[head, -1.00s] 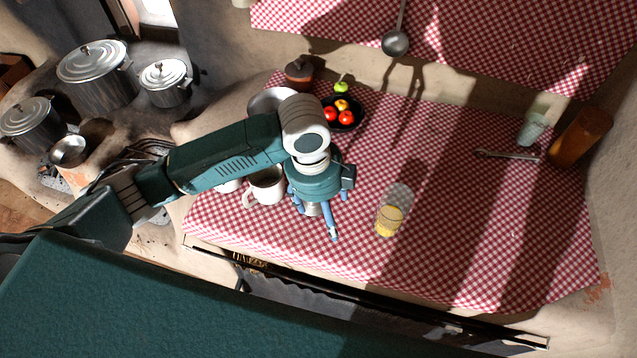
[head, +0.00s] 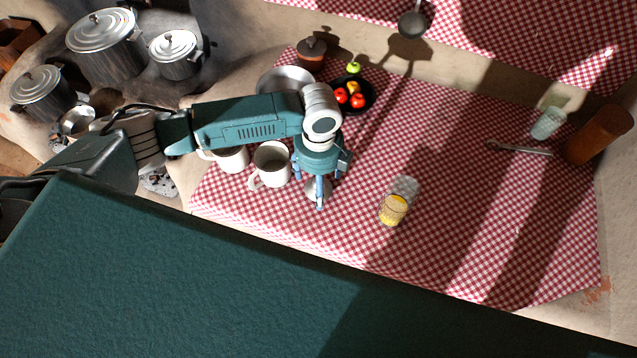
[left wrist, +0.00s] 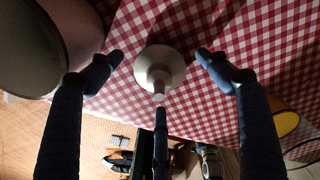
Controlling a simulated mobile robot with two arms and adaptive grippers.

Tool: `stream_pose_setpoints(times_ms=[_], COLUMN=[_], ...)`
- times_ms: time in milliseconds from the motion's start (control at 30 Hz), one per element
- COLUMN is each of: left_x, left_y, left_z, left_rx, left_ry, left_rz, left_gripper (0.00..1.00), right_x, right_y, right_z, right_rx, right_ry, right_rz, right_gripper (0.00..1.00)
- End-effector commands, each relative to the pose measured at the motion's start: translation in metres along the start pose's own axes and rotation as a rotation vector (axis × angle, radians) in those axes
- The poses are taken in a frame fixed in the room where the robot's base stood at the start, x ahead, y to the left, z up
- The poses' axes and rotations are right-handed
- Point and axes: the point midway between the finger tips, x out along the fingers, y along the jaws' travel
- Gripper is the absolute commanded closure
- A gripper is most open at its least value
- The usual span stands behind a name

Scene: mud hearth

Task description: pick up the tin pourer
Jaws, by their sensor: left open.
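The tin pourer (left wrist: 158,68) is a pale, funnel-like piece with a round base and a narrow spout. It stands on the checked cloth, and in the left wrist view its spout points toward the camera. In the head view the pourer (head: 314,190) is partly hidden behind my fingers. My left gripper (head: 320,200) is above it, pointing down. In the left wrist view the left gripper (left wrist: 160,75) is open, with its fingers spread on several sides of the pourer and a gap to either side. My right gripper is not in view.
A white mug (head: 271,164) stands close to the left of my gripper, with another mug (head: 232,159) beyond it. A black plate of fruit (head: 366,96) lies behind. The cloth's right half is mostly clear.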

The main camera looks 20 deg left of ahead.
Motion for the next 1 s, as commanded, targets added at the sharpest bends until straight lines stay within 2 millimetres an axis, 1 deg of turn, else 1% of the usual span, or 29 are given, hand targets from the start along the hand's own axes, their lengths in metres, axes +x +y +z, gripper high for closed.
stream_pose_setpoints(times_ms=[33, 100, 200, 367, 567, 600, 733, 767, 1000], left_x=[0.005, 0.012, 0.015, 0.015, 0.015, 0.015, 0.015, 0.015, 0.013], left_y=[0.000, 0.001, 0.000, 0.000, 0.000, 0.000, 0.000, 0.000, 0.000], left_z=[0.001, 0.000, 0.000, 0.000, 0.001, 0.001, 0.001, 0.001, 0.001], left_rx=[-0.001, 0.000, 0.001, 0.001, 0.001, 0.000, 0.000, 0.000, 0.000], left_ry=[-0.001, -0.001, -0.001, -0.001, -0.002, -0.002, -0.002, -0.002, -0.002], left_rz=[0.001, 0.001, -0.001, -0.002, -0.002, -0.002, -0.002, -0.002, -0.002], left_gripper=[0.23, 0.23, 0.23, 0.23, 0.60, 0.63, 0.63, 0.66, 0.66], right_x=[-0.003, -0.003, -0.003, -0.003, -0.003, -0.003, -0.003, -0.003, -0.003], right_y=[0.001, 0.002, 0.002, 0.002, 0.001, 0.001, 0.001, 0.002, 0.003], right_z=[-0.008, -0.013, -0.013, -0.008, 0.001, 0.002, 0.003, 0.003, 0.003], right_rx=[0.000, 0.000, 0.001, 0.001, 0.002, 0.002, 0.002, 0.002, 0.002], right_ry=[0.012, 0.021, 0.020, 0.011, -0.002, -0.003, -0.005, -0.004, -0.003], right_rz=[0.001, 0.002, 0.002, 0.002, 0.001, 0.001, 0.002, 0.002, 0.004], right_gripper=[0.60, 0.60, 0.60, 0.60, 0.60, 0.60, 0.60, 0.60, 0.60])
